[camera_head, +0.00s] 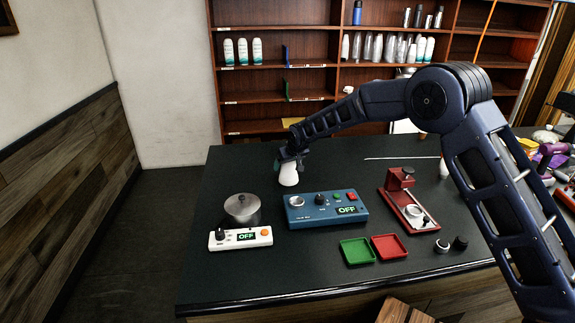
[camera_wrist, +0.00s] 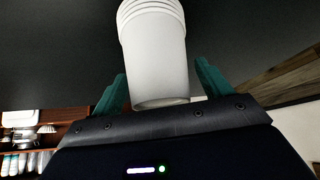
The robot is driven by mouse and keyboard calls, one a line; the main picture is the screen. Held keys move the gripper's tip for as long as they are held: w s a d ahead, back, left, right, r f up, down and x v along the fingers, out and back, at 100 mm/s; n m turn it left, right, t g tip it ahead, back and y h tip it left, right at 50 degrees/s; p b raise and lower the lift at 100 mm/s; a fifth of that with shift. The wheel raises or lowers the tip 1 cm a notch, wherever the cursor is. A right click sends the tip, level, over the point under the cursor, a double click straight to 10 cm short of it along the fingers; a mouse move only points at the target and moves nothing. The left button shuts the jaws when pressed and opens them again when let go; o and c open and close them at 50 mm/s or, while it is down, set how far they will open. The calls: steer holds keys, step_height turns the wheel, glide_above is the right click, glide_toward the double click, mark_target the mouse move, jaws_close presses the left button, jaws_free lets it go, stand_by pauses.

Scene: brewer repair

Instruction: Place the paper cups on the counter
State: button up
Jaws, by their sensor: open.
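A stack of white paper cups (camera_head: 288,176) is at the back left of the dark counter (camera_head: 330,170), and appears to stand on it rim down. In the wrist view the stack (camera_wrist: 156,50) is in front of my gripper, with several nested rims at the far end and the closed narrow end nearest the palm. My gripper (camera_head: 289,161) is right above the stack. Its teal fingers (camera_wrist: 162,80) are open on either side of the narrow end, with a visible gap on each side.
Shelves (camera_head: 275,85) with bottles and cups are behind. The counter's back left is clear.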

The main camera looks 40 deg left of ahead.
steer(key=v, duration=1.2)
steer(key=w+d+r+m, duration=0.2)
steer(key=w+d+r, duration=0.5)
steer(key=d, duration=0.4)
steer(key=w+d+r+m+t+h, duration=0.1)
steer(key=w+d+r, duration=0.15)
steer(key=d, duration=0.85)
steer(key=w+d+r+m+h, duration=0.15)
steer(key=d+r, duration=0.25)
steer(key=d, duration=0.7)
steer(key=w+d+r+m+t, duration=0.1)
steer(key=w+d+r, duration=0.15)
steer(key=d, duration=0.85)
steer(key=s+d+r+m+h, duration=0.15)
steer(key=s+d, duration=0.25)
steer(key=d, duration=0.8)
steer(key=s+d+r+m+h, duration=0.15)
steer(key=s+d, duration=0.35)
steer(key=d, duration=0.7)
steer(key=s+d+f+m, duration=0.2)
steer(key=s+d+f, duration=0.1)
steer(key=s+d, duration=0.3)
steer(key=s+d+f+m, duration=0.2)
steer(key=s+d+f, duration=0.1)
steer(key=s+d, duration=0.4)
steer(key=s, duration=0.2)
steer(key=shift+s+d+f, duration=0.25)
steer(key=shift+s+f, duration=0.05)
steer(key=shift+s, duration=0.1)
